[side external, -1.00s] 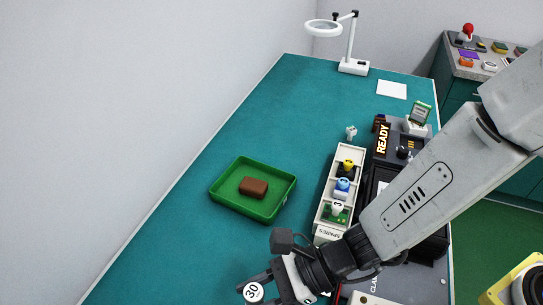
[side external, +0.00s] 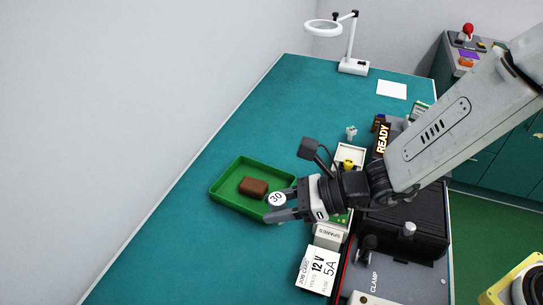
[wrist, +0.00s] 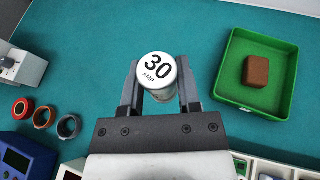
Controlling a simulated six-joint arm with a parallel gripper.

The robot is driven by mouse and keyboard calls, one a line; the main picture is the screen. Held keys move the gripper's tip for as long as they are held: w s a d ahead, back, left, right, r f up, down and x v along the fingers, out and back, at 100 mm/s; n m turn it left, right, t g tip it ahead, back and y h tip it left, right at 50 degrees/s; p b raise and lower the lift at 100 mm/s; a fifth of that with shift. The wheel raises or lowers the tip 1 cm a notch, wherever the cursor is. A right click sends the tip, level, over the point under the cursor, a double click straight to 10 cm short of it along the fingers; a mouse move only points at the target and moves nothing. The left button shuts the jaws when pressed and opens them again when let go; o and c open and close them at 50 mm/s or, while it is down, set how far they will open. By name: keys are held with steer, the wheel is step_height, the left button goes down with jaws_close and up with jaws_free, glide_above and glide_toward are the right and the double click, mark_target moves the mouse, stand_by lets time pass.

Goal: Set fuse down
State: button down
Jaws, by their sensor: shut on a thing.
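The fuse (wrist: 157,70) is a short cylinder with a white top marked "30 AMP". My gripper (wrist: 158,85) is shut on it, one finger on each side. In the side external view the fuse (side external: 277,198) and my gripper (side external: 284,207) are over or beside the right corner of the green tray (side external: 228,201); the exact height cannot be told. The tray holds a brown block (side external: 254,186). In the wrist view the tray (wrist: 232,88) is to the right of the fuse, with the brown block (wrist: 256,71) inside it.
A white spares box (side external: 328,237) stands right of the tray, partly behind my gripper. A job card (side external: 318,270) reads 12 V, 5A. Several coloured rings (wrist: 45,117) lie at left in the wrist view. The teal bench beyond the tray is mostly clear.

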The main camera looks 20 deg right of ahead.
steer(key=w+d+r+m+t+h, duration=0.2)
steer(key=w+d+m, duration=0.1)
steer(key=d, duration=0.7)
steer(key=w+d+r+m+t+h, duration=0.2)
steer(key=w+d+r+m+h, duration=0.1)
steer(key=d, duration=0.8)
steer(key=w+d+r+m+t+h, duration=0.2)
steer(key=w+d, duration=0.3)
steer(key=d, duration=0.5)
steer(key=shift+w+d+r+m+t+h, duration=0.2)
steer(key=shift+d+r+m+t+h, duration=0.2)
steer(key=shift+m+h, duration=0.15)
steer(key=shift+w+a+y, duration=0.1)
steer(key=shift+a+y, duration=0.15)
